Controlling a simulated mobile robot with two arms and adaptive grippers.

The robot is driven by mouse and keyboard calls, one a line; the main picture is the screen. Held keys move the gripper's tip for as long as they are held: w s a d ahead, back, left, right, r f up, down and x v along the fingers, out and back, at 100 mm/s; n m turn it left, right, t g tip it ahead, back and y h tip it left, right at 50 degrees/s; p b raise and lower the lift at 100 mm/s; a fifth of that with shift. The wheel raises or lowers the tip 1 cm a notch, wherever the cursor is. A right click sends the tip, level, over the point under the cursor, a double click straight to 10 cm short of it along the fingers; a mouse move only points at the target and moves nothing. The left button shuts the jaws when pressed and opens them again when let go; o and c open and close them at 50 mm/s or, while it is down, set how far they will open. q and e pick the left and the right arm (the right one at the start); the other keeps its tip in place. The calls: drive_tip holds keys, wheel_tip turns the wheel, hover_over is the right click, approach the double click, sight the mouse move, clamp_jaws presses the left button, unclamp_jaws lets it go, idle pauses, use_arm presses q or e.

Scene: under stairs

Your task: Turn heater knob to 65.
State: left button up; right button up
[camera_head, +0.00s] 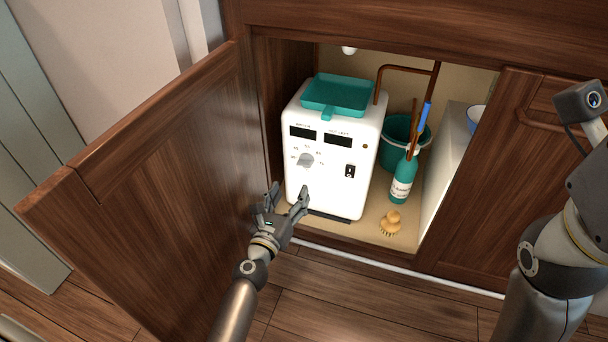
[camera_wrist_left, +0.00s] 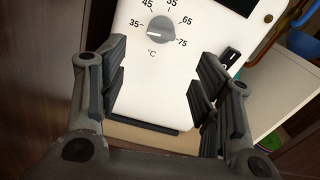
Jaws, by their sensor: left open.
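The white heater (camera_head: 333,150) stands upright inside the open cabinet. Its round grey knob (camera_head: 306,160) is on the front panel, below two dark displays. In the left wrist view the knob (camera_wrist_left: 160,30) has a raised bar lying roughly level, with the marks 35, 45, 55, 65 and 75 around it. I cannot tell which end of the bar is the pointer. My left gripper (camera_head: 287,193) is open and empty, in front of the heater and below the knob, apart from it. Its fingers (camera_wrist_left: 160,82) show on both sides in the wrist view. My right gripper is out of view.
An open cabinet door (camera_head: 160,190) stands left of my left arm. A black switch (camera_head: 350,171) is right of the knob. A teal tray (camera_head: 338,95) lies on the heater. A spray bottle (camera_head: 403,178), a teal bucket (camera_head: 397,135) and a brush (camera_head: 391,223) are to the right.

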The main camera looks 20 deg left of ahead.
sight(305, 163)
use_arm(q)
drive_tip(key=w+b, duration=0.1)
drive_tip(key=w, duration=0.9)
drive_tip(key=shift+w+d, duration=0.2)
drive_tip(key=shift+w, duration=0.1)
drive_tip(key=c, duration=1)
